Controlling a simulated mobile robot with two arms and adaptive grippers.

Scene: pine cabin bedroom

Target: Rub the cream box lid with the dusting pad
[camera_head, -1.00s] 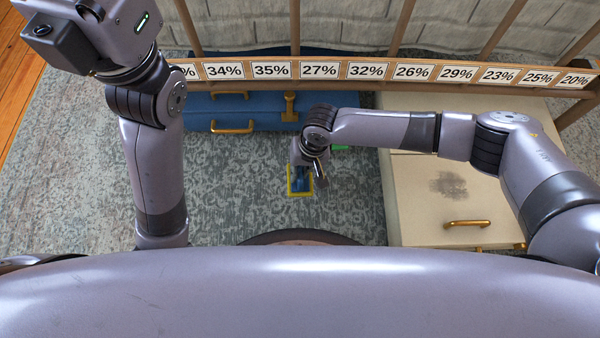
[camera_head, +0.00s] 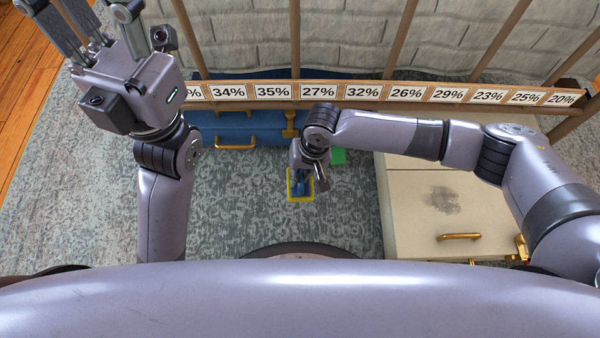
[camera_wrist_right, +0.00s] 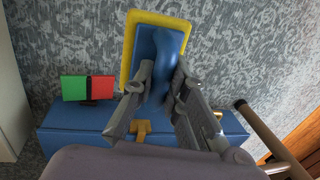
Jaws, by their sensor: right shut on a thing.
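The dusting pad (camera_head: 292,193) is a blue pad with a yellow border and a blue handle. My right gripper (camera_head: 307,168) is shut on its handle, left of the cream box. In the right wrist view the fingers (camera_wrist_right: 160,88) close around the handle of the pad (camera_wrist_right: 131,55). The cream box (camera_head: 405,215) stands at the right, its lid bearing a dark grey smudge (camera_head: 441,198) and a brass handle near the front. The pad is apart from the lid. My left gripper (camera_head: 95,22) is raised at the upper left, its fingers spread and empty.
A blue box (camera_head: 220,127) with brass fittings lies at the back under a wooden rail (camera_head: 405,92) with percentage labels. A red and green block (camera_wrist_right: 88,88) stands by it; its green part (camera_head: 338,156) shows in the head view. Patterned carpet (camera_head: 235,195) is clear in the middle.

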